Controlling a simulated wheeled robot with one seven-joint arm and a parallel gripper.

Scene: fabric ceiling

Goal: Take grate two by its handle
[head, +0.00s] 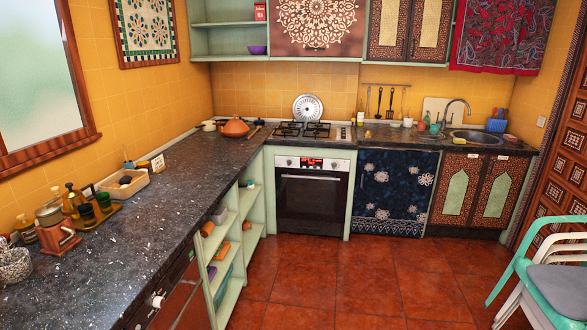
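A gas hob (341,132) is set into the dark counter at the back of the kitchen, above the oven. Two dark grates stand side by side on it, a left grate (289,129) and a right grate (317,130). Both are small in this view. I cannot tell which one is grate two, and I cannot make out a handle on either. A round silver perforated disc (307,108) stands upright behind them against the tiles. My gripper is not in view.
An orange tagine (235,127) sits left of the hob. The oven (312,200) is shut. Chairs (545,270) stand at the right; the tiled floor (350,285) is clear.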

